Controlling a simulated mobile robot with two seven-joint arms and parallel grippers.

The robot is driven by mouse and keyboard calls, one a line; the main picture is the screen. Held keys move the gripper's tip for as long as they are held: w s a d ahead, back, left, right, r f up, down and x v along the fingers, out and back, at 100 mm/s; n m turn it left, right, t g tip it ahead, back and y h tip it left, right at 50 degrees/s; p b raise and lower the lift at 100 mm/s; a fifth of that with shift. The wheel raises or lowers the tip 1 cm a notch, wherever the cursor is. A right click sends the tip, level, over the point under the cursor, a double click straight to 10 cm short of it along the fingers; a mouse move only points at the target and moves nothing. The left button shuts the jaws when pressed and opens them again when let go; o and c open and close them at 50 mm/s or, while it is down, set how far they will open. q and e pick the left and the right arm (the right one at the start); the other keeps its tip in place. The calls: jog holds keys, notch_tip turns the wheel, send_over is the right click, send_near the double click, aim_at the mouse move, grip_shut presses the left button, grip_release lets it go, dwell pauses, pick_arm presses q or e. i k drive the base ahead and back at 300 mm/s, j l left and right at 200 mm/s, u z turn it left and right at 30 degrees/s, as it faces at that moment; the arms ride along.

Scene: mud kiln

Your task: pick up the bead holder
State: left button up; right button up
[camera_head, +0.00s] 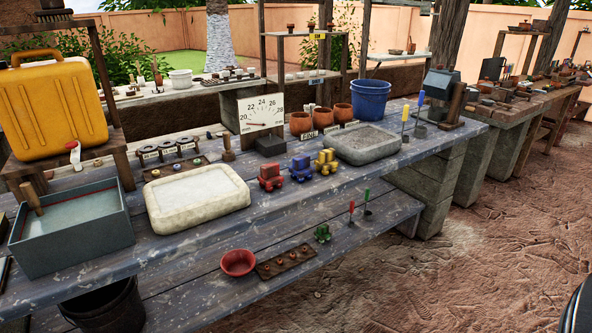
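A brown wooden strip (285,261) with a row of small round pieces lies on the lower front bench, right of a red bowl (238,262). It may be the bead holder. A similar strip with small pieces (180,166) lies on the upper bench behind the pale slab (196,197). I cannot tell for sure which one is the bead holder. Neither of my grippers is in view.
The blue-grey upper bench (290,205) also holds a grey tray (93,230), red, blue and yellow block-like figures (300,168), a grey basin (365,145) and a blue bucket (370,100). A green figure (322,234) stands near the strip. Open dirt floor (450,260) lies right.

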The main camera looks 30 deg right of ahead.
aim_at(301, 169)
jog(key=i+l+u, duration=0.2)
jog(key=l+u, duration=0.25)
jog(key=l, duration=0.95)
jog(key=l+u, duration=0.4)
jog(key=l, duration=1)
